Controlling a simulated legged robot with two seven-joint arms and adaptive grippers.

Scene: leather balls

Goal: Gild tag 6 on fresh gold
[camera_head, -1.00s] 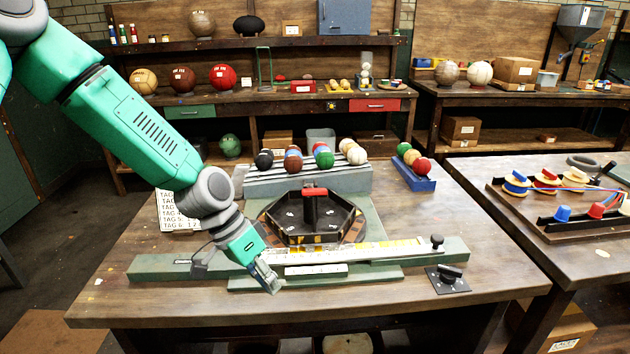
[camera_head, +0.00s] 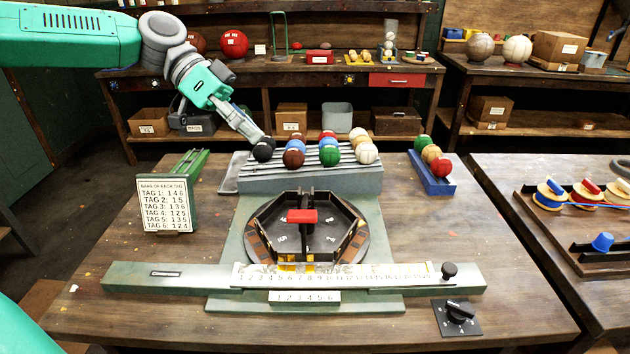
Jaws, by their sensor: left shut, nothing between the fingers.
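My left gripper (camera_head: 255,136) is shut and empty, its tips by the black balls (camera_head: 264,150) at the left end of a grey ridged rack; I cannot tell if they touch. The black hexagonal turntable (camera_head: 306,230) with a red handle (camera_head: 302,216) sits in the middle of the table. A numbered scale strip (camera_head: 335,275) lies on the green rail in front, above a small plate numbered 1 to 6 (camera_head: 305,297). The sign (camera_head: 165,205) at left lists bars of each tag; tag 6 reads 1 2 4. My right gripper is not in view.
The grey rack (camera_head: 310,178) also holds brown, blue, red, green and cream balls. A blue tray (camera_head: 431,178) of balls stands to its right. A black dial (camera_head: 457,316) sits at front right. The table (camera_head: 120,312) is bare at front left.

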